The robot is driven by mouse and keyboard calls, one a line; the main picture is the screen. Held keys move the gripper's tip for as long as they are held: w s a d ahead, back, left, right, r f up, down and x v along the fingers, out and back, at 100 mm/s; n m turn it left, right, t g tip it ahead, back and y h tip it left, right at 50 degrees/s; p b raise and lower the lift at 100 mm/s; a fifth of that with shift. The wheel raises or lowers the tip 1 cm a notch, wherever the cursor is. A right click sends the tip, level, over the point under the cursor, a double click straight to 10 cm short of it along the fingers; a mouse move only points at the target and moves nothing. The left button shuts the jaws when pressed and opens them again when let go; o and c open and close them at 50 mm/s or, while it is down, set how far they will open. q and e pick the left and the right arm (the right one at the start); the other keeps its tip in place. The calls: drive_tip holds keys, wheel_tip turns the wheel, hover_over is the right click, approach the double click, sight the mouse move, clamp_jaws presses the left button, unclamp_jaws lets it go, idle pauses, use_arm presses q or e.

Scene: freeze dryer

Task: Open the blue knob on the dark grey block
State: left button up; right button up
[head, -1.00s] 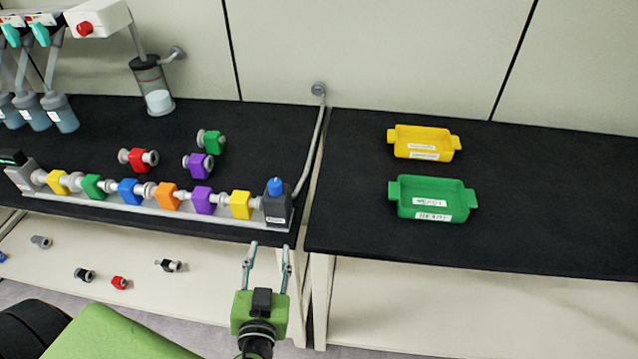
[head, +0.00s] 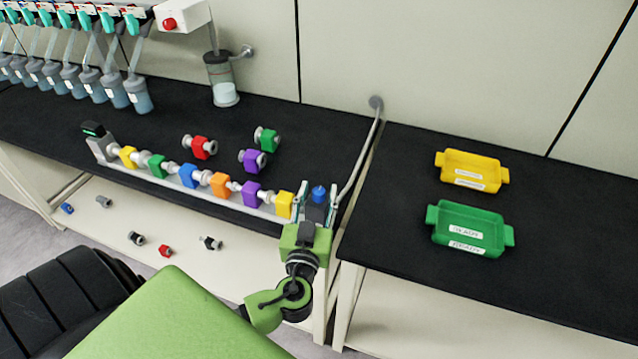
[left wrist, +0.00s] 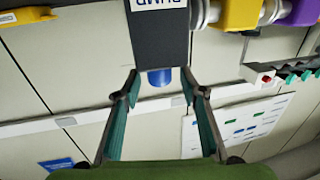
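The dark grey block (head: 314,215) stands at the right end of the rail of coloured valves, with the blue knob (head: 318,193) on top. The left gripper (head: 317,188) is open at the block, one finger on each side of the knob in the head view. In the left wrist view the dark grey block (left wrist: 160,38) carries a label reading PUMP, upside down. The blue knob (left wrist: 160,78) shows between the spread fingertips (left wrist: 160,88), with a gap on both sides. The gripper hides part of the block in the head view. My right gripper is not in view.
A yellow valve (head: 284,205) sits close left of the block on the white rail (head: 225,203). A grey pipe (head: 362,150) rises close on the right. Loose red, purple and green valves lie behind. Green (head: 470,248) and yellow trays (head: 472,186) stand on the right bench.

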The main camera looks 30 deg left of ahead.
use_arm(q)
drive_tip(key=shift+w+a, duration=0.3)
drive_tip(key=shift+w, duration=0.35)
